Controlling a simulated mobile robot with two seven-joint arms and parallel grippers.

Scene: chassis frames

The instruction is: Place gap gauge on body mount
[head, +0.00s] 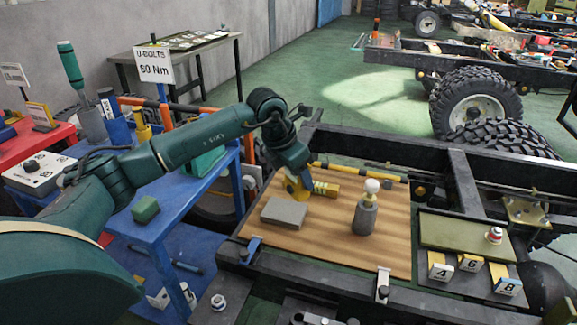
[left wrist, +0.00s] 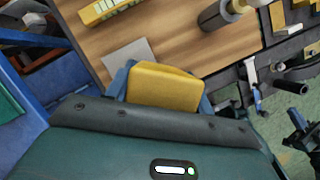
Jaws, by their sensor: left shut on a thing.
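My left gripper (head: 297,188) is low over the left part of a wooden board. In the left wrist view, its blue fingers (left wrist: 164,92) are shut on a plain yellow block (left wrist: 165,84), probably the gap gauge. A flat grey block (head: 284,213) lies just below the gripper on the board; it also shows in the left wrist view (left wrist: 130,56). A yellow piece with marks (head: 326,188) lies beside the gripper. A grey cylinder with a white knob (head: 364,215) stands to its right. I cannot tell which part is the body mount. My right gripper is not in view.
The wooden board (head: 392,250) lies on the black chassis frame (head: 455,170). Yellow blocks labelled 4 (head: 440,266), 6 (head: 470,263) and 8 (head: 507,280) stand on the right. A blue stand (head: 165,222) with a green block (head: 145,209) is at left. The board's front middle is clear.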

